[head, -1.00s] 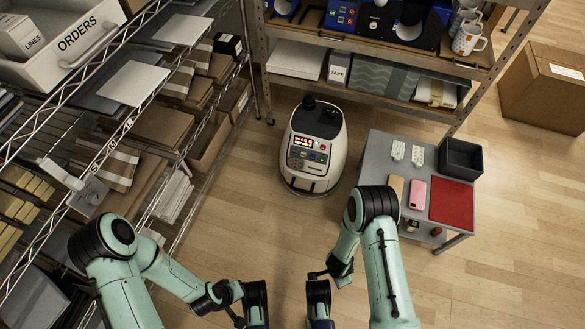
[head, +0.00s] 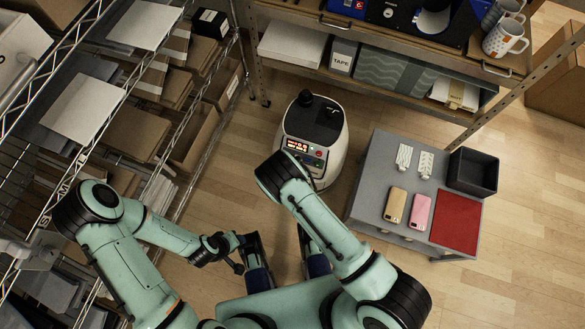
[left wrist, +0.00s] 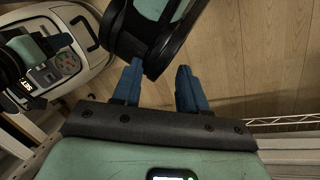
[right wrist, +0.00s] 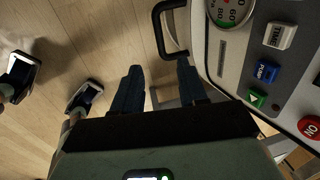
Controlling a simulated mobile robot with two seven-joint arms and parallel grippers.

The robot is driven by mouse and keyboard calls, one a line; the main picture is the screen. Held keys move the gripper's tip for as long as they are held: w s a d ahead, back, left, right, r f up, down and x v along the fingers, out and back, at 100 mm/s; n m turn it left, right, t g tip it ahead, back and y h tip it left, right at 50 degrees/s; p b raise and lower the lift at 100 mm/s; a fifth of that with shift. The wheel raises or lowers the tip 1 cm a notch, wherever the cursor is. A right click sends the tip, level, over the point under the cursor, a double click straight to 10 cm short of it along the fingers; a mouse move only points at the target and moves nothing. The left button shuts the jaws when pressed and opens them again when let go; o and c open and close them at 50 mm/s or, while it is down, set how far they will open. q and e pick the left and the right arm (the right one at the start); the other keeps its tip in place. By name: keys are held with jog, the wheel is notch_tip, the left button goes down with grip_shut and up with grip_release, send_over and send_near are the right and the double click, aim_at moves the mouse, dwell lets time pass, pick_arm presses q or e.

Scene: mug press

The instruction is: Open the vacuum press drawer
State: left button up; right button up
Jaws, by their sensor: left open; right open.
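The vacuum press (head: 313,140) is the white rounded machine with a lit panel, on the floor in the head view. My right arm covers part of its front. In the right wrist view its panel (right wrist: 265,60) has a gauge and coloured buttons, and a black handle (right wrist: 160,38) stands just ahead of the fingertips. My right gripper (right wrist: 158,78) is open and empty, close to the handle but not around it. The press also shows at the left of the left wrist view (left wrist: 98,72). My left gripper (left wrist: 156,78) is open, with nothing held.
A grey table (head: 370,160) with phone cases, a red mat (head: 456,222) and a dark bin (head: 473,172) stands right of the press. A wire rack (head: 200,130) stands left. A shelf (head: 385,85) with mugs and boxes is behind. Wood floor is clear between.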

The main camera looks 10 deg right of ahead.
pick_arm(q)
jog(key=w+a+f+t+b, duration=0.2)
jog(key=w+a+f+b, duration=0.1)
jog(key=w+f+b, duration=0.15)
pick_arm(e)
jog(key=f+b, duration=0.1)
jog(key=f, duration=0.3)
jog(key=w+f+b, duration=0.1)
jog(key=f, duration=0.3)
jog(key=d+f+b, duration=0.1)
jog(key=f, duration=0.3)
jog(key=shift+w+d+f, duration=0.1)
jog(key=shift+w+f, duration=0.1)
jog(key=shift+w, duration=0.15)
pick_arm(q)
jog(key=s+a+f+n+g, duration=0.1)
jog(key=s+f+g, duration=0.2)
jog(key=s+f, duration=0.4)
jog(key=shift+s+a+g+y+b, duration=0.15)
jog(key=shift+s+g+y+b, duration=0.2)
jog(key=shift+s, duration=0.2)
pick_arm(e)
jog(key=shift+f, duration=0.3)
grip_shut()
